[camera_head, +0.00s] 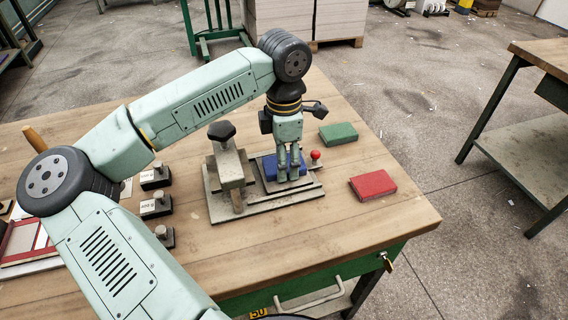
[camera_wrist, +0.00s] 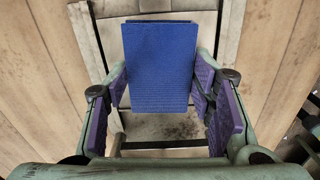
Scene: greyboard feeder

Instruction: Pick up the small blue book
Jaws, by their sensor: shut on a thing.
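The small blue book (camera_head: 271,167) is at the metal feeder fixture (camera_head: 222,207) on the wooden bench. In the head view my gripper (camera_head: 288,176) points down at the book and hides part of it. In the wrist view the blue book (camera_wrist: 160,65) stands between the two purple-padded fingers of my gripper (camera_wrist: 160,92), which is shut on it. I cannot tell whether the book is clear of the fixture's plate.
A green book (camera_head: 338,134) and a red book (camera_head: 373,185) lie on the bench right of the fixture. A red knob (camera_head: 315,155) stands close to my gripper. Several small metal blocks (camera_head: 156,207) sit to the left. Bare bench top (camera_head: 290,240) lies in front.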

